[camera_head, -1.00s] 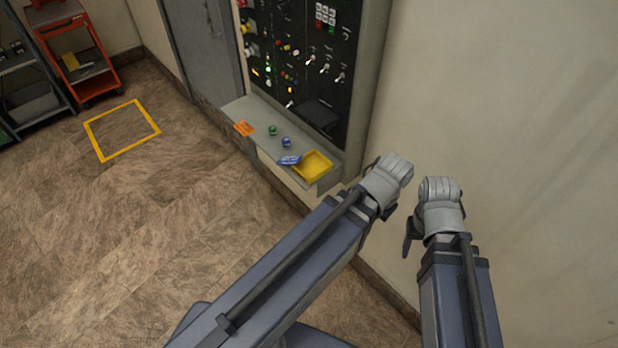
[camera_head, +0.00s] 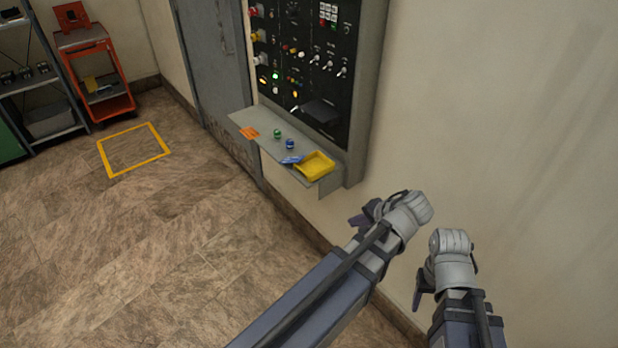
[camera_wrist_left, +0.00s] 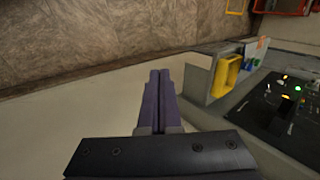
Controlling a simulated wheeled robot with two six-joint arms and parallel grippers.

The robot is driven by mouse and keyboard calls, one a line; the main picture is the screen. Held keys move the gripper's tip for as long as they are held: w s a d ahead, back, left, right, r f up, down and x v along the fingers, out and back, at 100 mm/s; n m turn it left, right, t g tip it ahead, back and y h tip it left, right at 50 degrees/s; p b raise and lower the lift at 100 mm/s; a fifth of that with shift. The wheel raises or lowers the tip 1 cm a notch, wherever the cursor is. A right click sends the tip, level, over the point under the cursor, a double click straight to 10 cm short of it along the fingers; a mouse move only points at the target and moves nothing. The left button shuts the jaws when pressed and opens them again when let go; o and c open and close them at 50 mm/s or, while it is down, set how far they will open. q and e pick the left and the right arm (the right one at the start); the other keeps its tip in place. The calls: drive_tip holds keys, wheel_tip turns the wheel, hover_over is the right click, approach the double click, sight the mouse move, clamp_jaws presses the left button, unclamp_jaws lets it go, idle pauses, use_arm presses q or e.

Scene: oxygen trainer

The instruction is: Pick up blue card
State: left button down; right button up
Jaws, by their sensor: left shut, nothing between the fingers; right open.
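The blue card (camera_head: 292,160) lies on the grey shelf (camera_head: 247,120) below the control panel, against the left edge of the yellow tray. In the left wrist view a blue patch (camera_wrist_left: 262,44), likely the card, shows beyond the tray. My left gripper (camera_head: 362,217) is right of the shelf and apart from it, near the wall. In the left wrist view its two purple fingers (camera_wrist_left: 160,88) are together with nothing between them. My right gripper (camera_head: 418,298) is further right and lower; its fingers are partly hidden by its wrist.
The yellow tray (camera_head: 314,166) sits at the shelf's near end. An orange card (camera_head: 249,133), a green knob (camera_head: 277,133) and a blue knob (camera_head: 290,144) are also on the shelf. The panel (camera_head: 300,70) rises behind it. The floor to the left is open.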

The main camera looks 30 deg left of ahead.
use_arm(q)
drive_tip(key=w+a+f+t+y+b, duration=0.2)
drive_tip(key=w+a+f+y+b, duration=0.1)
drive_tip(key=w+a+y+b, duration=0.25)
drive_tip(key=m+t+y+b, duration=0.15)
drive_tip(key=y+b, duration=0.25)
drive_tip(key=b, duration=0.7)
approach(292, 160)
drive_tip(key=shift+n+t, duration=0.25)
drive_tip(key=shift+t, duration=0.1)
drive_tip(key=w+d+r, duration=0.2)
drive_tip(key=w, duration=0.1)
drive_tip(key=shift+r, duration=0.15)
drive_tip(key=a, duration=0.1)
drive_tip(key=s+a, duration=0.1)
drive_tip(key=a, duration=0.1)
drive_tip(key=shift+a, duration=0.1)
drive_tip(key=shift+s+a, duration=0.2)
drive_tip(key=shift+a, duration=0.35)
drive_tip(key=a, duration=0.1)
drive_tip(key=s+a, duration=0.1)
drive_tip(key=a, duration=0.1)
drive_tip(key=shift+s+a, duration=0.1)
drive_tip(key=shift+s, duration=0.1)
drive_tip(key=shift+w, duration=0.1)
